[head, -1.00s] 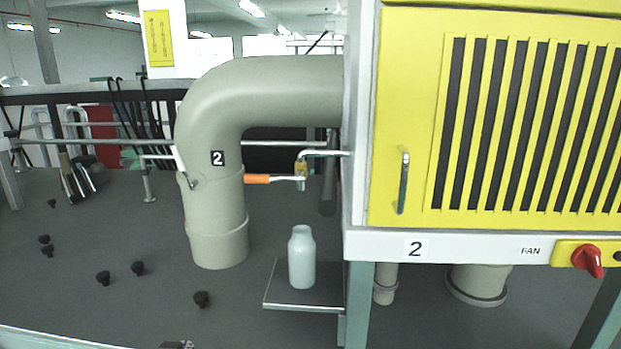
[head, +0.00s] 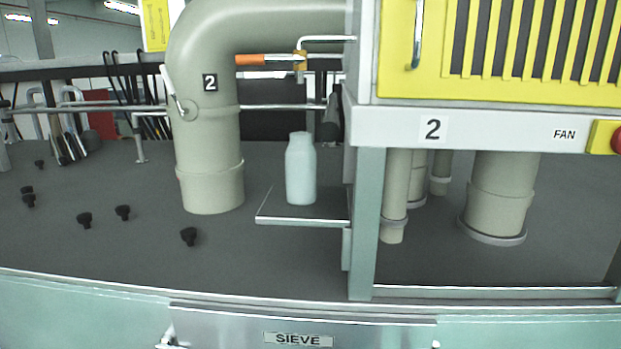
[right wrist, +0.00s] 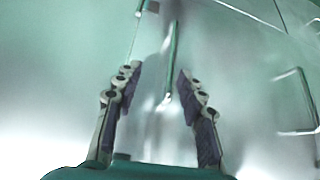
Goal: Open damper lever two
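The duct pipe (head: 206,140) marked 2 stands left of the cabinet in the head view. The damper lever (head: 172,88), a thin pale metal handle, sits on its left side, tilted with its upper end out to the left and its pivot near the pipe joint. No gripper shows in the head view, and nothing there touches the lever. In the right wrist view my right gripper (right wrist: 158,72) is open, its two dark-padded fingers apart. A thin metal rod (right wrist: 171,65) shows between and beyond them, blurred; I cannot tell what it is or how far off.
A white bottle (head: 300,170) stands on a small shelf (head: 290,211) right of the pipe. An orange-handled valve (head: 264,60) is above it. The yellow-fronted cabinet (head: 400,70) fills the right. Several black knobs (head: 189,236) stand on the grey surface. A SIEVE panel (head: 230,323) is in front.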

